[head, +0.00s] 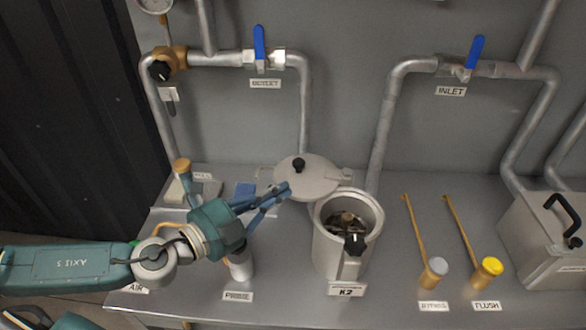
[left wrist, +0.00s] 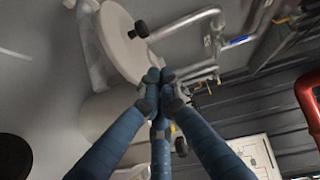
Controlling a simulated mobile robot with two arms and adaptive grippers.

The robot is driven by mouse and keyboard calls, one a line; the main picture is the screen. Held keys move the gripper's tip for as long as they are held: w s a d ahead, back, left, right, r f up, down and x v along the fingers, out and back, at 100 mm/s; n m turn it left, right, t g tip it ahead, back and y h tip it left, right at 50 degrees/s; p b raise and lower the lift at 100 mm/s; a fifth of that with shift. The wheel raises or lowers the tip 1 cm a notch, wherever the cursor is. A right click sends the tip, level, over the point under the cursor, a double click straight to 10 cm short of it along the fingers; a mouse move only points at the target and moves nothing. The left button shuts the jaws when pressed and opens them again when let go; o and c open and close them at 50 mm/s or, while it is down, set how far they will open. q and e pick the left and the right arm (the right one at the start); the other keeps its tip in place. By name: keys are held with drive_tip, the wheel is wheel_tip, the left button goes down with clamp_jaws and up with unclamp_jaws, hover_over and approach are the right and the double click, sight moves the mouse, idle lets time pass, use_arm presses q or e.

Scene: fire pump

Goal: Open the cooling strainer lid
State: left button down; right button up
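The cooling strainer pot (head: 338,245), labelled K2, stands on the bench with its mouth uncovered and its dark inside showing. Its round grey lid (head: 318,184), with a black knob, lies swung off to the back left of the mouth, joined near the pot's back rim. The lid also shows in the left wrist view (left wrist: 112,48), close beyond the fingers. A black knob (head: 354,244) sits at the pot's front. My left gripper (head: 284,190) is at the lid's left edge, its blue fingertips together in the left wrist view (left wrist: 158,82), with nothing seen between them. Whether they touch the lid is unclear. My right gripper is not seen.
Behind are pipes with blue-handled OUTLET (head: 260,45) and INLET (head: 474,52) valves. Right of the pot stand the BYPASS (head: 434,272) and FLUSH (head: 487,272) levers, then a metal box (head: 545,240). A PRIME part (head: 240,266) stands below my left gripper.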

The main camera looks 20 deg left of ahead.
sight(293, 185)
use_arm(q)
drive_tip(key=w+p, duration=0.1)
drive_tip(key=w, duration=0.1)
drive_tip(key=w+p, duration=0.1)
drive_tip(key=w, duration=0.1)
drive_tip(key=w+d+f, duration=0.1)
drive_tip(key=w, duration=0.2)
drive_tip(key=shift+p, duration=0.4)
drive_tip(key=shift+w+a, duration=0.2)
drive_tip(key=shift+w, duration=0.05)
drive_tip(key=shift+w+f, duration=0.1)
